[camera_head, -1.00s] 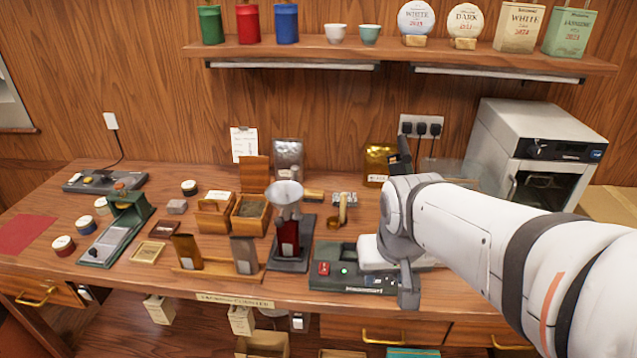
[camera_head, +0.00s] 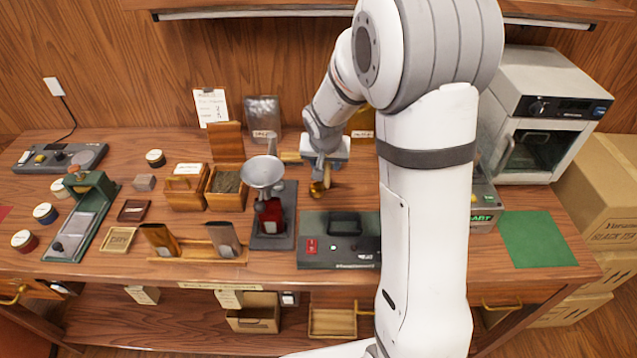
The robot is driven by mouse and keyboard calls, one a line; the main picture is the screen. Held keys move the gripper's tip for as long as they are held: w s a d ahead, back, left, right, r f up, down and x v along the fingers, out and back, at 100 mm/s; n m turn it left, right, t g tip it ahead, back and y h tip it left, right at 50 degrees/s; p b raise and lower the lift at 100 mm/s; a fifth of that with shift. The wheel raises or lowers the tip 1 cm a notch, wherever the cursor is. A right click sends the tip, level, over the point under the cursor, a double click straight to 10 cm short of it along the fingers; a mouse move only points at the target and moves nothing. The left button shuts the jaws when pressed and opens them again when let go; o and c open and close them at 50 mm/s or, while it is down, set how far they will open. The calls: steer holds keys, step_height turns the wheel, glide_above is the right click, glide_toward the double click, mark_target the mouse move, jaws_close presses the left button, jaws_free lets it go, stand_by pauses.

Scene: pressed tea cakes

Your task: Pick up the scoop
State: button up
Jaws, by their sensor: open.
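The brass scoop (camera_head: 317,189) stands at the back middle of the workbench, right of the funnel. Only its lower golden part shows. My gripper (camera_head: 322,176) is open and points down right at the top of the scoop. The gripper body hides the scoop's upper part. I cannot tell whether the fingers touch it or stand around it.
A metal funnel (camera_head: 263,172) over a red canister stands close on the left. A dark scale (camera_head: 330,248) lies in front, partly behind my arm. A wooden box of tea (camera_head: 226,200) is further left. A green mat (camera_head: 538,239) lies at right. A steel oven (camera_head: 548,105) stands at the back right.

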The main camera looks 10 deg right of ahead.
mark_target(327, 166)
steer(key=shift+d+p+x, duration=0.15)
steer(key=shift+p+x, duration=0.2)
steer(key=shift+x, duration=1)
steer(key=shift+d+p+x, duration=0.1)
steer(key=shift+p+x, duration=0.2)
steer(key=shift+x, duration=1.1)
steer(key=shift+r, duration=0.1)
jaws_close()
